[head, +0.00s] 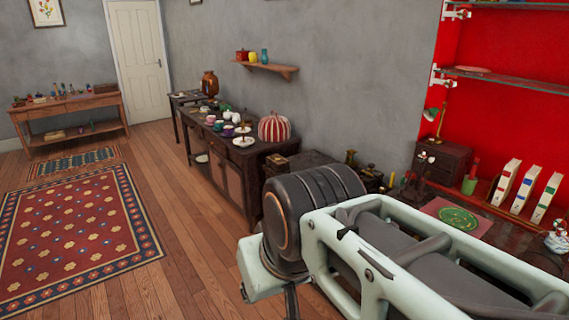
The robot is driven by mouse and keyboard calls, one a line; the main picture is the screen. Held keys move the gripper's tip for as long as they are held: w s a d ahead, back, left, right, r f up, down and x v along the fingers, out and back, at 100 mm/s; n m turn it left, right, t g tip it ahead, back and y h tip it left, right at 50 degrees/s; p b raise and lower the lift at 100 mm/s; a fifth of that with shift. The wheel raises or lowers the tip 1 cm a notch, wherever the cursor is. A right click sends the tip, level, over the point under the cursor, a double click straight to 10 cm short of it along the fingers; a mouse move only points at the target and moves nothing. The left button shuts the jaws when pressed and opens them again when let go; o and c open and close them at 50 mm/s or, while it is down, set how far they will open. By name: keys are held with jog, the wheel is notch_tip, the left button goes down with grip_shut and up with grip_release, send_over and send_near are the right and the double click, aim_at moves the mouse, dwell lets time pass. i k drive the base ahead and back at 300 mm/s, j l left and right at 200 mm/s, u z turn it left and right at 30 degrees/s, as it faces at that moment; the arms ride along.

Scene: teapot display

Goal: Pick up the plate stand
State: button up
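A small tiered stand with white plates (243,141), which looks like the plate stand, is upright on the dark wooden sideboard (226,164) along the grey wall. It is small and far off in the head view. Cups and a white teapot stand close to its left, and a red-and-white striped tea cosy (274,128) is to its right. My arm fills the lower right, well nearer than the sideboard. My gripper's fingers do not show, so its state and contents are hidden.
A patterned rug (75,236) and open wooden floor lie left of the sideboard. A wooden side table (70,108) stands at the back left near a white door (139,58). Red-backed shelves (500,121) and a desk with binders (525,188) are at right.

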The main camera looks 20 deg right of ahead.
aim_at(411, 194)
jog(key=i+l+z, duration=0.1)
jog(key=i+z, duration=0.8)
jog(key=i+l+z, duration=0.1)
jog(key=i+z, duration=0.6)
jog(key=z, duration=0.2)
